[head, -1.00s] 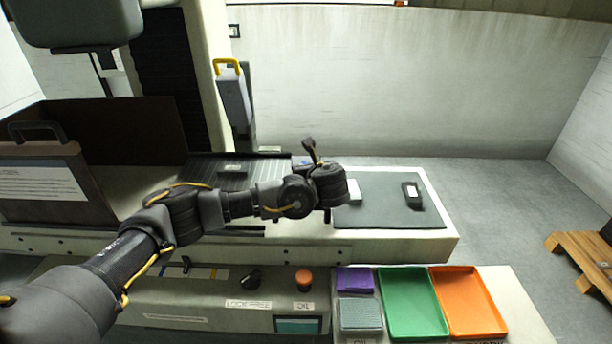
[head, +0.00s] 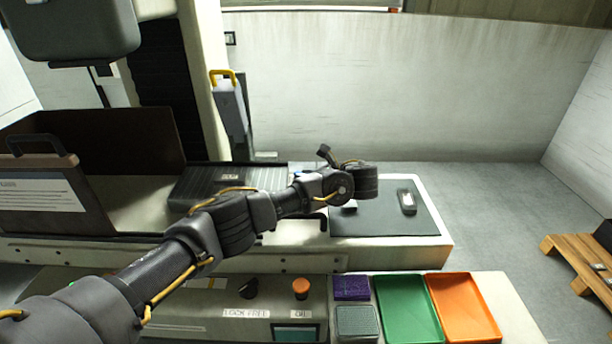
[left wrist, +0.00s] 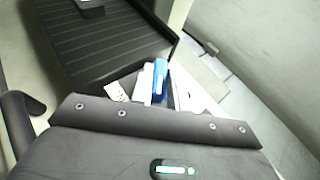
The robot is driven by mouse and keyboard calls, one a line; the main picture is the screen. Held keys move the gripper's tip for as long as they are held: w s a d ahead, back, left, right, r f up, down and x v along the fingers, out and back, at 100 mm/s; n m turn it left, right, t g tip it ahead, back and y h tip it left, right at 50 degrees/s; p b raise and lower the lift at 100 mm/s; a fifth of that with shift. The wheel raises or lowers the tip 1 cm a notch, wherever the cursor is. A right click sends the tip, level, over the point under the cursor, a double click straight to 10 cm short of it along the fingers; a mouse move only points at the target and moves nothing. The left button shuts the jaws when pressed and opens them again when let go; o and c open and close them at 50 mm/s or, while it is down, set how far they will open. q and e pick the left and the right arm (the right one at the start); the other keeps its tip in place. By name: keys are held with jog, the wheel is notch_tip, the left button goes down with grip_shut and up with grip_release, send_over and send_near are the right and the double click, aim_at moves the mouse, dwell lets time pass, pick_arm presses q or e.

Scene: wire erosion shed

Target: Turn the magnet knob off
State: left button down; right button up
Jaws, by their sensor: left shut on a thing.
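A dark ribbed plate (head: 205,188) lies on the machine bed, partly behind my left arm. No knob marked as the magnet's can be made out. A black knob (head: 249,288) stands on the front panel above a label that seems to read LOCK FREE. My left gripper (head: 368,182) is above the bed, to the right of the ribbed plate and over the dark mat. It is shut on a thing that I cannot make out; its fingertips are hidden. In the left wrist view, the ribbed plate (left wrist: 95,45) shows beyond a blue and white thing (left wrist: 158,82). My right gripper is not in view.
An orange button (head: 300,287) is on the front panel. A green tray (head: 408,309) and an orange tray (head: 464,307) lie at the front right.

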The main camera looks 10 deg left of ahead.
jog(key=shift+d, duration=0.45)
pick_arm(q)
jog(key=c, duration=1.4)
grip_release()
jog(key=shift+o, duration=0.2)
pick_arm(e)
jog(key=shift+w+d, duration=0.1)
pick_arm(q)
jog(key=shift+d, duration=0.1)
